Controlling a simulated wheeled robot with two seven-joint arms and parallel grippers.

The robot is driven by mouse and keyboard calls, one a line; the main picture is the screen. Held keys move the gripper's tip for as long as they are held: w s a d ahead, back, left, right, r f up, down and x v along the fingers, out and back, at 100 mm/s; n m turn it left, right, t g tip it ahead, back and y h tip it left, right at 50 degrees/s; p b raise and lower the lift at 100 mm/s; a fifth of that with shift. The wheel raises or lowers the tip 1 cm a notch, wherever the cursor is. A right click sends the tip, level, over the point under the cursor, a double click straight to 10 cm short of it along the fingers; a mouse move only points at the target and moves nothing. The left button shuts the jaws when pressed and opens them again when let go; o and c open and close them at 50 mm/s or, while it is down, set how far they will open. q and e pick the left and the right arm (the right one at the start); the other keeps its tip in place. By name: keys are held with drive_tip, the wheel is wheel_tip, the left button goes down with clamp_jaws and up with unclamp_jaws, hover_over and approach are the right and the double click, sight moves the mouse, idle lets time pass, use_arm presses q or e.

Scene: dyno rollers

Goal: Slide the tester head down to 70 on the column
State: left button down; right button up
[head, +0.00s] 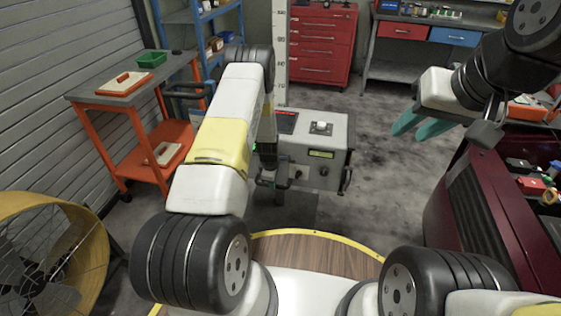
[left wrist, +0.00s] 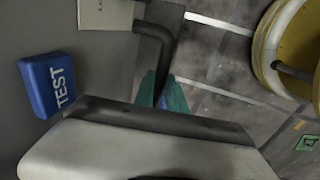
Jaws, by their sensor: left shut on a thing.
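The tester head (head: 322,153) is a grey box with a small display and a knob, in the middle of the head view. It sits against the pale upright column (head: 281,45), which carries a number scale. The exact reading at the head is hard to make out. In the left wrist view, the teal fingers of my left gripper (left wrist: 163,94) are shut on a dark handle bar (left wrist: 160,40). A blue TEST block (left wrist: 48,83) lies left of it. In the head view my left arm hides most of this grip. My right gripper (head: 421,125) is open and empty, right of the tester.
An orange cart (head: 160,138) stands left of the tester, with a yellow fan (head: 45,250) in front of it. A red drawer cabinet (head: 320,45) is behind. The floor right of the tester is clear.

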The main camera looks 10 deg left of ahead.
use_arm(q)
drive_tip(key=c, duration=1.4)
unclamp_jaws()
drive_tip(key=shift+o, duration=0.2)
wheel_tip(320, 180, up, 8)
drive_tip(key=s, duration=0.1)
drive_tip(key=shift+s+f, duration=0.2)
drive_tip(key=shift+s, duration=0.1)
